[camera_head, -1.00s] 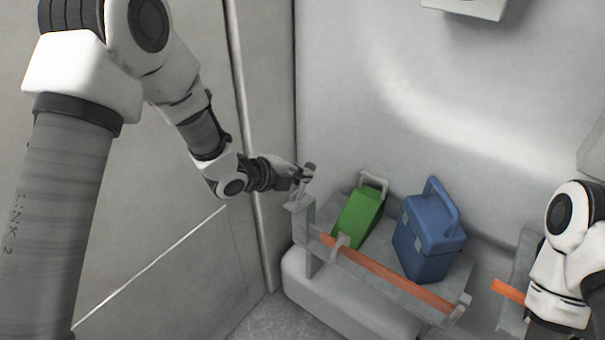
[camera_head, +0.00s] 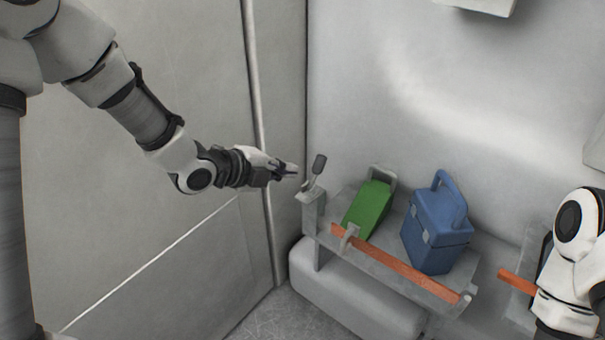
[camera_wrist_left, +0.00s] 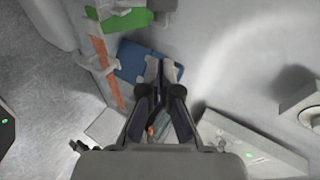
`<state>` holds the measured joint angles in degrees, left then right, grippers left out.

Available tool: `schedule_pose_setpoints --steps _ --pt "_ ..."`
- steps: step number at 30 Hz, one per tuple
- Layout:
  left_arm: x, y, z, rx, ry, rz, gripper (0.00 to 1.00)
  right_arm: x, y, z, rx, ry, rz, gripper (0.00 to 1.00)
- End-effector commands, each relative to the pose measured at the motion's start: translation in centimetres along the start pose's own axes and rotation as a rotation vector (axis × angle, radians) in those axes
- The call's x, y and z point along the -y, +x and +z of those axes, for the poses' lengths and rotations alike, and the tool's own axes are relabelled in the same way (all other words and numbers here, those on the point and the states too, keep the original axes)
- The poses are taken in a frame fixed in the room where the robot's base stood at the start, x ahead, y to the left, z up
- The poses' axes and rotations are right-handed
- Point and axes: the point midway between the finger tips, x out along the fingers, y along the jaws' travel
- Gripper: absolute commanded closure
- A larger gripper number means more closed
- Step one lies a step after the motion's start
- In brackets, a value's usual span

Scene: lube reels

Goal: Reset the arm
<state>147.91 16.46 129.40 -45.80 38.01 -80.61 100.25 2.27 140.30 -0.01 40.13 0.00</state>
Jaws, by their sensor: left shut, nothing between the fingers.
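My left gripper (camera_head: 288,170) is shut and empty, beside a small grey lever (camera_head: 318,167) with a dark paddle-shaped top. A small gap shows between its fingertips and the lever. The lever stands tilted on a grey post at the left end of a shelf. In the left wrist view my left gripper's fingers (camera_wrist_left: 163,72) are close together, with the blue case (camera_wrist_left: 140,60) behind them. My right arm (camera_head: 575,260) shows at the right edge; its gripper is out of view.
A grey shelf (camera_head: 375,277) with an orange front strip (camera_head: 400,268) holds a green case (camera_head: 368,208) and a blue case (camera_head: 436,228). A grey wall with a vertical pipe (camera_head: 258,110) is at the left.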

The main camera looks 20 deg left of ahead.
Motion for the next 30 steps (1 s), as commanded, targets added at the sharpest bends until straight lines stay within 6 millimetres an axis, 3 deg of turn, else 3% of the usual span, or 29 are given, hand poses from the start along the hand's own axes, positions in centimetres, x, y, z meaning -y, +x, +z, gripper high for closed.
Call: schedule_pose_setpoints --steps 3,8,11,14,17,18,21,24,27,30 --pt "0.2 -1.5 0.0 0.0 -0.001 -0.002 1.0 0.0 0.1 0.0 0.001 0.0 0.0 0.6" --pt "0.1 -1.9 0.0 -0.001 0.001 0.003 1.0 0.0 0.0 0.1 0.002 0.0 0.0 0.6" --pt "-1.9 -1.1 -0.1 -0.01 -0.019 0.05 1.0 0.0 -0.4 0.1 0.001 0.0 0.0 0.6" --pt "-7.3 0.3 -1.1 -0.037 -0.051 0.178 1.0 0.0 -1.4 0.1 0.001 0.001 0.0 0.6" --pt "-15.6 0.9 -3.1 -0.052 -0.132 0.371 1.0 0.0 -2.5 0.0 0.001 0.0 0.0 0.6" --pt "-19.0 0.7 -4.0 -0.042 -0.195 0.451 1.0 0.0 -3.0 0.0 0.001 0.0 0.0 0.6" --pt "-26.6 -0.9 -6.2 0.044 -0.431 0.631 1.0 0.0 -3.8 0.0 0.001 0.0 0.0 0.6" --pt "-32.8 -3.6 -8.3 0.208 -0.715 0.776 1.0 0.0 -4.5 0.0 0.001 0.0 0.0 0.6" --pt "-37.7 -6.9 -9.8 0.469 -1.04 0.861 1.0 0.0 -5.1 0.1 0.001 0.0 0.0 0.6" --pt "-39.7 -8.9 -9.7 0.746 -1.336 0.809 1.0 0.0 -5.1 0.0 0.001 0.0 0.0 0.6"
